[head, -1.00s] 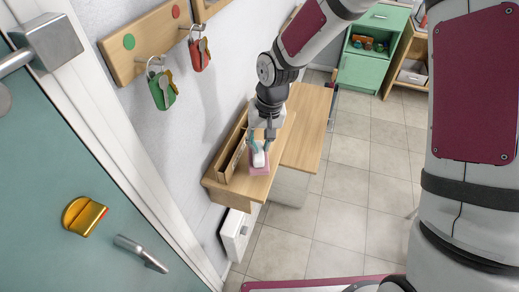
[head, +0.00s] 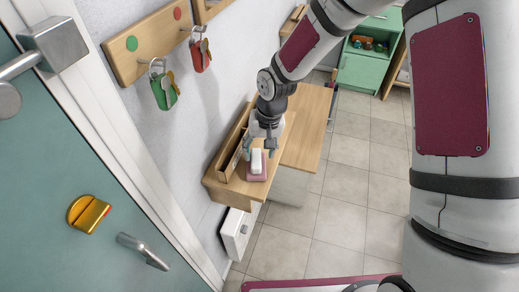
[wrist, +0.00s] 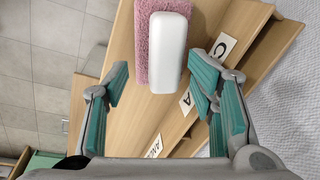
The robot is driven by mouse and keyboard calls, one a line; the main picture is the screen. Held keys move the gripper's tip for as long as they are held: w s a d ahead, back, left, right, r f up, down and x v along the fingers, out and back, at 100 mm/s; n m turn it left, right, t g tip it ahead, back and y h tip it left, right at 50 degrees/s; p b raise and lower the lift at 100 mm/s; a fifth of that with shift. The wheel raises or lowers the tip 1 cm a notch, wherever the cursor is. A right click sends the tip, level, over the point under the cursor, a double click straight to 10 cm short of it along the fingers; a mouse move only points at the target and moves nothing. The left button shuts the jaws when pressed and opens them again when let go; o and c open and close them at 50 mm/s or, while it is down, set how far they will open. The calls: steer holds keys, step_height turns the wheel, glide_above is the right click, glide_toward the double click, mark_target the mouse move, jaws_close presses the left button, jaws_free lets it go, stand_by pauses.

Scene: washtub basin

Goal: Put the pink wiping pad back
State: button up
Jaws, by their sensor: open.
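The pink wiping pad (head: 258,178) lies on the wooden wall shelf (head: 228,192), close to the front end. Its white handle (head: 257,161) faces up. My gripper (head: 261,146) is just behind the pad in the head view. In the wrist view my gripper (wrist: 162,76) has its teal fingers spread wide, with nothing held between them. The near end of the handle lies around the fingertip line; I see no contact.
A wooden rack (head: 235,147) with lettered labels (wrist: 186,102) runs along the wall beside the pad. A lower wooden top (head: 307,130) adjoins the shelf. A teal door (head: 70,165) stands at left. The tiled floor at right is clear.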

step_height(320, 180, up, 12)
steer(key=d+b, duration=0.1)
steer(key=d, duration=0.1)
steer(key=s+d+r+t+h, duration=0.1)
steer(key=s+d+r, duration=0.4)
steer(key=r, duration=0.2)
steer(key=s+d+r+t+h, duration=0.1)
steer(key=s+d+r+t, duration=0.1)
steer(key=s+d+r, duration=0.4)
steer(key=s+d+r+t, duration=0.1)
steer(key=s+d+r, duration=0.1)
steer(key=s, duration=0.3)
steer(key=s+d+r+t, duration=0.1)
steer(key=s+d+r, duration=0.1)
steer(key=s, duration=0.3)
steer(key=shift+s+d+r+m, duration=0.3)
steer(key=shift+s+d+r, duration=0.05)
steer(key=shift+r, duration=0.45)
